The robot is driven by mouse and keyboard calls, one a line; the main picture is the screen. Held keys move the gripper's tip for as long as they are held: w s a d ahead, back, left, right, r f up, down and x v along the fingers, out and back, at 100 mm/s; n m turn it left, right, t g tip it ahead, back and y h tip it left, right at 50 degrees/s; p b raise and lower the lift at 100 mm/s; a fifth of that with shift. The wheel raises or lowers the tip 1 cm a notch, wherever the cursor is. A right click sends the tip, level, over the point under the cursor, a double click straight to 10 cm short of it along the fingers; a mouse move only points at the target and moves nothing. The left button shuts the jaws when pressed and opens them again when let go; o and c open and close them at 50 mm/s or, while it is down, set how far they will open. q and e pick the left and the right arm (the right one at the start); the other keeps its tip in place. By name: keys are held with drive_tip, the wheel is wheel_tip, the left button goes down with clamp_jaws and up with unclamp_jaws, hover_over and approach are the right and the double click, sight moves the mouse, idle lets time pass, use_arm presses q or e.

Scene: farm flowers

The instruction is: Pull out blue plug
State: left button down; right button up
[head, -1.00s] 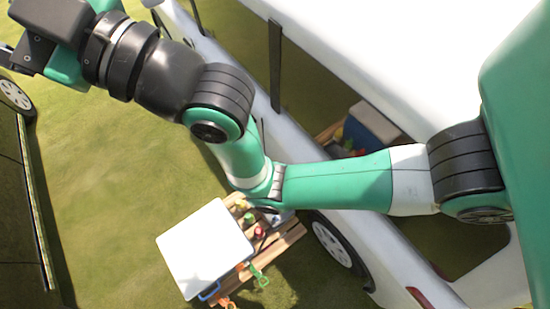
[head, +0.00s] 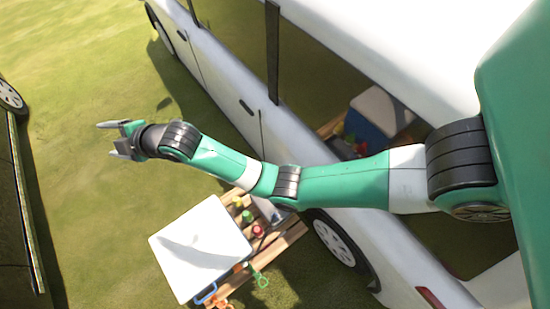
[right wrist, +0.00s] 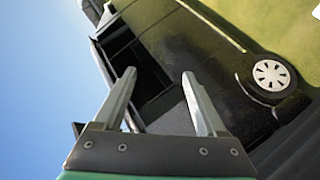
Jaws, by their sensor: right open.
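I cannot make out a blue plug in either view. My right gripper (head: 106,140) is at the left of the head view, open and empty, above the grass and apart from everything. Its two fingers also show spread in the right wrist view (right wrist: 159,75), with nothing between them and a dark vehicle (right wrist: 225,65) beyond. My left gripper is in neither view.
A white vehicle (head: 205,65) stands across the upper right, with a blue-and-white box (head: 378,115) seen through its window. A white-topped box (head: 200,245) and several colourful items sit on a wooden pallet (head: 285,240). Open grass (head: 75,215) lies left.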

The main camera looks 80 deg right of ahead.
drive_tip(key=s+d+f+g+b, duration=0.1)
drive_tip(key=s+f+g+b, duration=0.1)
drive_tip(key=f, duration=0.7)
drive_tip(key=s+d+f+g+b, duration=0.1)
drive_tip(key=d+f, duration=0.1)
drive_tip(key=f, duration=0.7)
drive_tip(key=g+b, duration=1.1)
drive_tip(key=b, duration=0.7)
hover_over(275, 215)
drive_tip(key=shift+m+y, duration=0.4)
drive_tip(key=f, duration=5.1)
drive_tip(key=shift+s+a+f, duration=0.1)
drive_tip(key=shift+a+f, duration=0.1)
drive_tip(key=shift+f, duration=0.2)
drive_tip(key=shift+d+r, duration=0.1)
